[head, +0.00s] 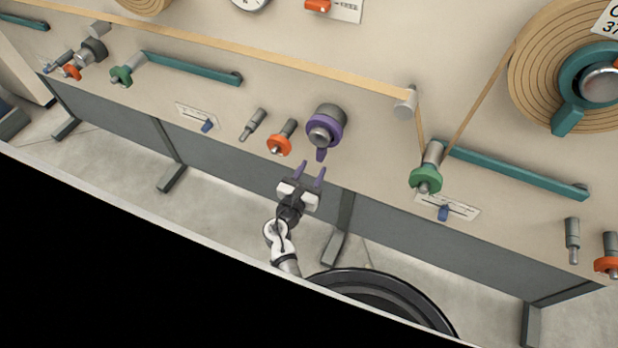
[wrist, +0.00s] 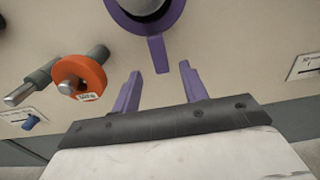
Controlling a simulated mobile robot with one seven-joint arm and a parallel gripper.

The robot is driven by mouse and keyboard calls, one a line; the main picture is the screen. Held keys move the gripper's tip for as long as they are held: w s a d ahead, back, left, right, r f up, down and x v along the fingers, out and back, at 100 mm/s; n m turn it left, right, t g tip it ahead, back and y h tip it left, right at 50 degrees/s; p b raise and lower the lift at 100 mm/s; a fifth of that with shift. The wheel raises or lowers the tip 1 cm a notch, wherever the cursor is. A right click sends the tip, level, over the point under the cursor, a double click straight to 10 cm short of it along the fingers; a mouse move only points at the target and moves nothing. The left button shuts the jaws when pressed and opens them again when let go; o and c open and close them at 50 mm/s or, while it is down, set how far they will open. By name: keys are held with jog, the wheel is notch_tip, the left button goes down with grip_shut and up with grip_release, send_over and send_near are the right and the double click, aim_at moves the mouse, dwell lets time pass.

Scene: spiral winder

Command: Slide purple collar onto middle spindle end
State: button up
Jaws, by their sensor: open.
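The purple collar (head: 325,131) sits around the thick grey spindle (head: 328,111) on the middle part of the panel, with a metal tip showing through it. Its flat tab points down. The collar also shows at the top of the wrist view (wrist: 157,30), partly cut off by the frame edge. My gripper (head: 313,166) is just below the collar, open and empty, its two purple fingers pointing up at the panel. In the wrist view the tab's lower end lies between my fingertips (wrist: 160,70); I cannot tell how far beyond them it is.
To the left are a spindle with an orange collar (head: 281,143) and a bare grey pin (head: 253,124). A blue slider (head: 207,126) is further left. A spindle with a green collar (head: 426,180) and a teal arm (head: 515,170) are to the right.

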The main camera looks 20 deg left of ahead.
jog(key=shift+w+d+b, duration=0.15)
jog(key=shift+w+b, duration=0.25)
jog(key=shift+w, duration=2.9)
grip_shut()
jog(key=c, duration=0.8)
grip_release()
grip_shut()
